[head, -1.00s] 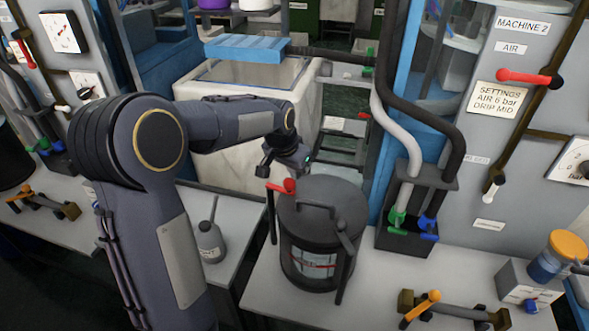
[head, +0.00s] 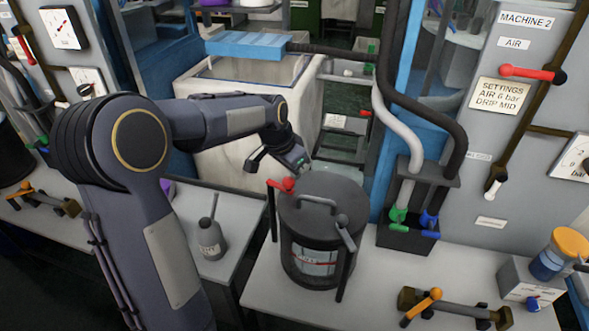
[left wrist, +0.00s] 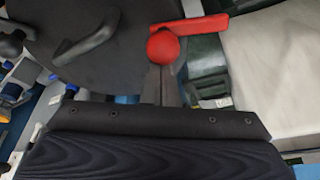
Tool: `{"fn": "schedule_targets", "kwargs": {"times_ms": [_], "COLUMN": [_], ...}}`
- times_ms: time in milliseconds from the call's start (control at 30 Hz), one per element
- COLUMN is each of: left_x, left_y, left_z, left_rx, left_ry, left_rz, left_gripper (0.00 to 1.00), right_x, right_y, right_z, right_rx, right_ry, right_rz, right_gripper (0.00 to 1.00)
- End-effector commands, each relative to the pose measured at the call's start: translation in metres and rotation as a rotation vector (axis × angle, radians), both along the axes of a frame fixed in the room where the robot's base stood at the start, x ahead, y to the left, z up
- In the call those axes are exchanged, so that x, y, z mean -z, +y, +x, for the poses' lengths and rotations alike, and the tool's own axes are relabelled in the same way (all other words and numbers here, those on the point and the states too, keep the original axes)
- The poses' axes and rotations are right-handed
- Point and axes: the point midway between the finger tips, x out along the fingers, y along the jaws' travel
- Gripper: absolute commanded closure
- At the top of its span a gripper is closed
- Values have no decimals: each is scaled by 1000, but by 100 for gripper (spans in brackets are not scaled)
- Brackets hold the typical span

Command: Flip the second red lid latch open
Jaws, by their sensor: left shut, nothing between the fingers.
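A dark grey pot (head: 318,240) with a round dark lid (head: 325,205) stands on the pale bench. A red latch (head: 283,185) sits at the lid's left rim, above a dark upright bar. In the left wrist view the red latch (left wrist: 190,26) shows a round red end and a straight red arm, beside the lid (left wrist: 75,55). A grey fitting shows on the lid's right side. My left gripper (head: 303,167) is shut and empty, just behind and above the red latch. In the left wrist view its fingers (left wrist: 160,85) point at the red end; contact is unclear.
A grey bottle (head: 210,240) with a thin spout stands left of the pot. A hose stand (head: 410,215) with green and blue valves is close on the right. A white bin (head: 230,130) is behind. A brass-ended tool (head: 450,308) lies at front right.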

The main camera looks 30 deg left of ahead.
Motion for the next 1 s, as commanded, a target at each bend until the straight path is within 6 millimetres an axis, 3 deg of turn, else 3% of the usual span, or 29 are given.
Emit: {"fn": "schedule_targets", "kwargs": {"times_ms": [500, 1000], "left_x": [2, 0], "left_y": [2, 17], "left_z": [-31, -57], "left_rx": [458, 933], "left_ry": [2, 1], "left_rz": [-2, -3], "left_gripper": [100, 100], "right_x": [16, 19], "right_y": [0, 0], "right_z": [0, 0], "right_rx": [0, 0], "right_ry": [0, 0], "right_rz": [0, 0], "right_gripper": [64, 64]}}
